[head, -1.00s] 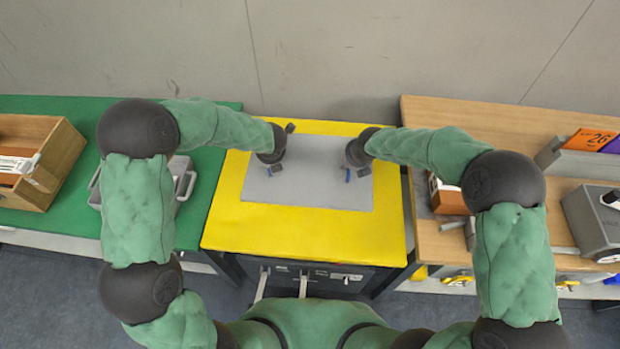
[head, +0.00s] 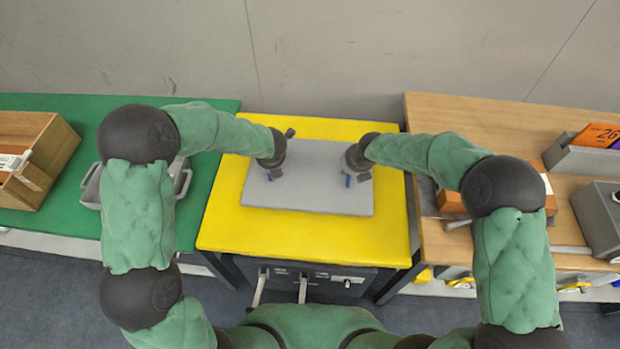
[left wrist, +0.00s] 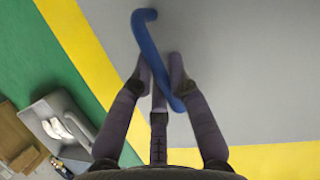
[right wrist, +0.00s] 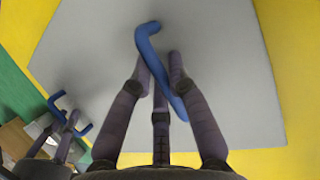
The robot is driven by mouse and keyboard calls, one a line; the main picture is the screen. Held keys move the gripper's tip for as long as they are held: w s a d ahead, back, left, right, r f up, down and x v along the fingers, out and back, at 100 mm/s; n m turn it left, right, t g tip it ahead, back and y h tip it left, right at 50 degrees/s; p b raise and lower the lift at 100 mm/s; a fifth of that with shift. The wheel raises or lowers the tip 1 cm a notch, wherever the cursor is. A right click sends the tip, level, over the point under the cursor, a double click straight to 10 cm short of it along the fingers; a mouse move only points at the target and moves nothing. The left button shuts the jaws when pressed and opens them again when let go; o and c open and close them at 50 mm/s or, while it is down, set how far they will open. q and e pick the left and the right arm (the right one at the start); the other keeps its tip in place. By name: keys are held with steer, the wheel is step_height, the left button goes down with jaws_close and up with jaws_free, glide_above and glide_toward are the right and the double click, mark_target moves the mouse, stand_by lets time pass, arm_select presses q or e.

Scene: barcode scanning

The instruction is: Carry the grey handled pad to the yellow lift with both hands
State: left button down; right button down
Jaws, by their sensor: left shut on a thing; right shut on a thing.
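The grey pad (head: 310,195) is over the yellow lift (head: 222,222), inside its edges and roughly level. I cannot tell if it rests on the lift or hangs just above it. My left gripper (head: 272,172) is shut on the pad's left blue handle, which shows clearly in the left wrist view (left wrist: 146,40). My right gripper (head: 352,176) is shut on the right blue handle, clear in the right wrist view (right wrist: 150,45). Yellow shows beyond the pad's edges in both wrist views.
A green table (head: 100,222) on the left holds a wooden box (head: 62,155) and a grey tray (head: 88,190). A wooden table (head: 460,120) on the right holds an orange box (head: 548,195), a grey bin (head: 575,158) and a grey machine (head: 597,225). A wall stands behind.

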arm_select(q)
steer(key=shift+f, duration=0.35)
arm_select(e)
steer(key=shift+f, duration=0.35)
arm_select(q)
steer(key=c, duration=1.2)
jaws_free()
steer(key=shift+r, duration=0.1)
arm_select(e)
steer(key=c, duration=1.2)
jaws_free()
steer(key=shift+r, duration=0.1)
arm_select(q)
steer(key=shift+r, duration=0.1)
steer(key=v, duration=1.1)
steer(key=shift+s+d+r, duration=0.15)
steer(key=shift+s+r, duration=0.05)
steer(key=shift+r, duration=0.1)
arm_select(e)
steer(key=v, duration=1.2)
arm_select(q)
steer(key=shift+r, duration=0.1)
